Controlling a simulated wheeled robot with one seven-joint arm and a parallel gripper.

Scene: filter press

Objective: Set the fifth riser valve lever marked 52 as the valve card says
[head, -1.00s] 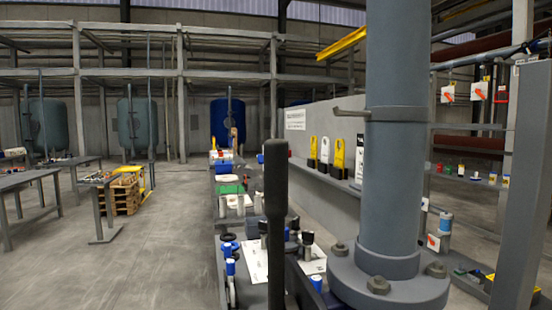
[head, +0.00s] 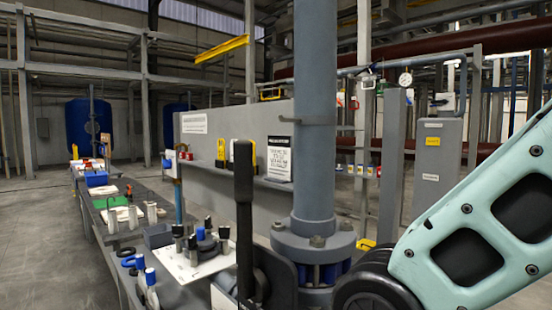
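A dark upright lever (head: 244,205) stands in the near middle of the head view, just left of a thick grey riser pipe (head: 315,120) with a bolted flange. A dark rounded plate (head: 273,278) is beside its lower end. I cannot read a 52 on anything, so I cannot tell whether this is the fifth lever. A white card with a black header (head: 278,158) stands on the grey panel behind; its text is too small to read. My mint-green arm link fills the lower right. My gripper is out of view.
A grey bench (head: 120,235) runs away at left with a blue box (head: 96,179), a green mat (head: 115,214) and blue-topped and black-topped items. A grey cabinet (head: 425,170) and a pressure gauge (head: 405,79) are behind at right. Floor at far left is clear.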

